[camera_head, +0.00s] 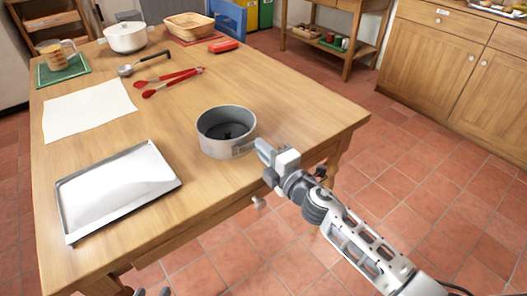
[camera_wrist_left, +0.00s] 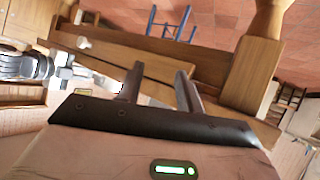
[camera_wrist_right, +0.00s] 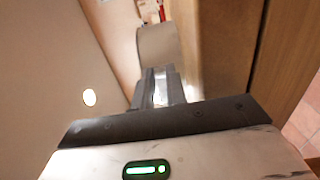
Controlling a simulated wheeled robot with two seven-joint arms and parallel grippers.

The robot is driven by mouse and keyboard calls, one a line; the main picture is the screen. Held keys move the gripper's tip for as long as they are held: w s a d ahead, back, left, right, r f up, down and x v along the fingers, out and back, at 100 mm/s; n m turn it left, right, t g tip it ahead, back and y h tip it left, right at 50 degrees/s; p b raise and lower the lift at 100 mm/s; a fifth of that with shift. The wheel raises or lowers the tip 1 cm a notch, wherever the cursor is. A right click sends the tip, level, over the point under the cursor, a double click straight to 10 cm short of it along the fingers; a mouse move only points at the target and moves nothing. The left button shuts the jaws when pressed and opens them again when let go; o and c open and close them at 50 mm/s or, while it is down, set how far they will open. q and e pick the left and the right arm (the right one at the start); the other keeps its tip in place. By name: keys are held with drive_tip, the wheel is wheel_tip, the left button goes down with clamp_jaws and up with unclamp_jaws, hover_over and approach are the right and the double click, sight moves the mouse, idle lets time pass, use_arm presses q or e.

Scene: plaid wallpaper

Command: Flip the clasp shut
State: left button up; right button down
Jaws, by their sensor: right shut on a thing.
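The round grey springform pan (camera_head: 226,131) stands on the wooden table near its front right edge. Its clasp (camera_head: 243,149) is on the pan's side facing my right gripper and is mostly hidden by the fingers. My right gripper (camera_head: 259,148) is at the clasp, its fingers nearly together on it. In the right wrist view the pan wall (camera_wrist_right: 158,45) shows just beyond the right fingertips (camera_wrist_right: 159,75); whether the lever lies flat cannot be told.
A shallow metal tray (camera_head: 72,222) lies left of the pan. Behind are white paper (camera_head: 88,109), red tongs (camera_head: 172,82), a ladle (camera_head: 126,70), a white pot (camera_head: 125,37), a basket (camera_head: 188,25) and a measuring cup (camera_head: 55,55). The table between tray and pan is clear.

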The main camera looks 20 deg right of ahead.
drive_tip(key=c, duration=1.7)
unclamp_jaws()
drive_tip(key=shift+s, duration=0.15)
use_arm(q)
drive_tip(key=shift+f+b, duration=0.35)
drive_tip(key=shift+b, duration=0.6)
use_arm(e)
drive_tip(key=shift+v, duration=7.85)
drive_tip(key=shift+a, duration=0.1)
